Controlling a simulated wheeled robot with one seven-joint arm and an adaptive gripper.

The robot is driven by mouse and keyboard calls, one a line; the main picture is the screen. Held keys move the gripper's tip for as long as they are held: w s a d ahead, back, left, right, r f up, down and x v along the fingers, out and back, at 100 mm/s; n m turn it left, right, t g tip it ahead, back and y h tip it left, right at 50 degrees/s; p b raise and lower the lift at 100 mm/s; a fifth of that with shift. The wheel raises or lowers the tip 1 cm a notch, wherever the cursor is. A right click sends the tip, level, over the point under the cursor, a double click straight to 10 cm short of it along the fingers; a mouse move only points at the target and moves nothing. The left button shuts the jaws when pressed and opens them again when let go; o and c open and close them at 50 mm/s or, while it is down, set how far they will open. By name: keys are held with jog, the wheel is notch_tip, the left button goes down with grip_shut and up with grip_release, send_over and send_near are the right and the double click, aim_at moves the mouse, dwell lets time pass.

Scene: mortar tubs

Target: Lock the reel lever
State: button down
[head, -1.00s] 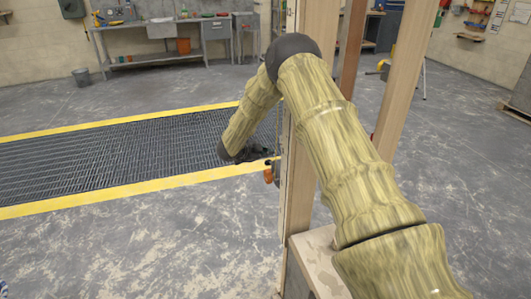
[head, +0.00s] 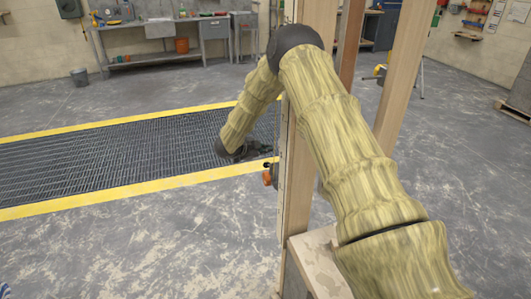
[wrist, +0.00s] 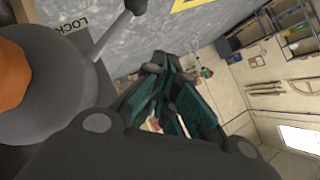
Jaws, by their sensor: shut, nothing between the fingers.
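The reel shows in the wrist view as a dark grey round body (wrist: 62,75) with an orange centre (wrist: 12,75) at the left edge. A grey lever (wrist: 113,32) with a round knob runs up and right from it. A plate marked LOCK (wrist: 73,24) lies just left of the lever. My gripper (wrist: 172,122) has its teal fingers together and empty, to the right of and below the lever, apart from it in the picture. In the head view, my gripper (head: 262,150) is beside the wooden post, just above the small orange part (head: 267,178); the lever is too small to make out there.
A wooden post (head: 296,210) stands close right of my gripper, with a ledge (head: 318,262) at its foot. A floor grating with yellow borders (head: 120,188) lies to the left. A workbench (head: 165,50) stands far back. The floor at front left is clear.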

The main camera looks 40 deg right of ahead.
jog(key=w+a+r+b, duration=0.2)
jog(key=a+r, duration=0.5)
jog(key=shift+a, duration=0.3)
jog(key=shift+r, duration=0.15)
jog(key=shift+s, duration=0.1)
